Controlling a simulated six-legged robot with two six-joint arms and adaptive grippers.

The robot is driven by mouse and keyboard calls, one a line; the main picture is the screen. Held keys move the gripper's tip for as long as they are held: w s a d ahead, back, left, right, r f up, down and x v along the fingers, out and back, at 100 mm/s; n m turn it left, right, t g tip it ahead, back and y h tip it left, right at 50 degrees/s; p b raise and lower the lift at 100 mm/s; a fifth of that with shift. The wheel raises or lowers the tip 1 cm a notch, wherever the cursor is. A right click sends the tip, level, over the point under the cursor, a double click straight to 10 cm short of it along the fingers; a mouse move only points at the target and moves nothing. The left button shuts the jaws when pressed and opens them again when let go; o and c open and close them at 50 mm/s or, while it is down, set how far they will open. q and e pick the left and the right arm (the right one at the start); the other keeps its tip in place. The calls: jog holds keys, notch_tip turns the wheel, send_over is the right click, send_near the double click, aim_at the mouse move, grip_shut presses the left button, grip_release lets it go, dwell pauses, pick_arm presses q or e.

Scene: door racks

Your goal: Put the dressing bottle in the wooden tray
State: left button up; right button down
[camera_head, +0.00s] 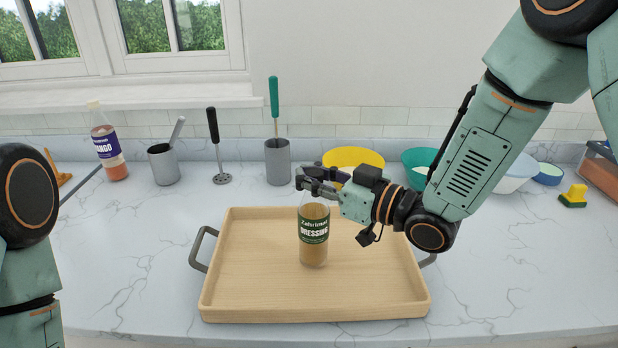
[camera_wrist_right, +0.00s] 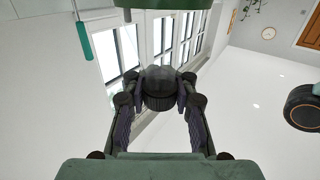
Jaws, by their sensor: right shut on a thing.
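The dressing bottle (camera_head: 314,240) is upright, with a green label and tan contents. It is over the middle of the wooden tray (camera_head: 225,290), inside its rim. I cannot tell for sure whether its base touches the tray floor. My right gripper (camera_head: 314,184) is shut on the top of the bottle, which its fingers largely hide. In the right wrist view, the dark round bottle top (camera_wrist_right: 160,88) is between the two fingers. Of my left arm only links show at the left edge; its gripper is out of view.
The tray has grey side handles (camera_head: 198,250). Behind it stand a mango bottle (camera_head: 107,145), grey cups (camera_head: 278,162), a skimmer (camera_head: 221,177), a yellow bowl (camera_head: 354,157) and a teal bowl (camera_head: 412,160). A sponge (camera_head: 574,195) lies at right. The tray's left part is bare.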

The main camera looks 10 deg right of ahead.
jog(key=shift+s, duration=0.1)
jog(key=shift+a, duration=0.15)
jog(key=shift+f, duration=0.15)
jog(key=c, duration=1.7)
grip_release()
jog(key=shift+w+f, duration=0.2)
jog(key=o, duration=0.6)
jog(key=shift+s+r, duration=0.2)
jog(key=shift+o, duration=0.2)
jog(key=shift+w, duration=0.1)
jog(key=shift+f, duration=0.1)
jog(key=shift+w, duration=0.1)
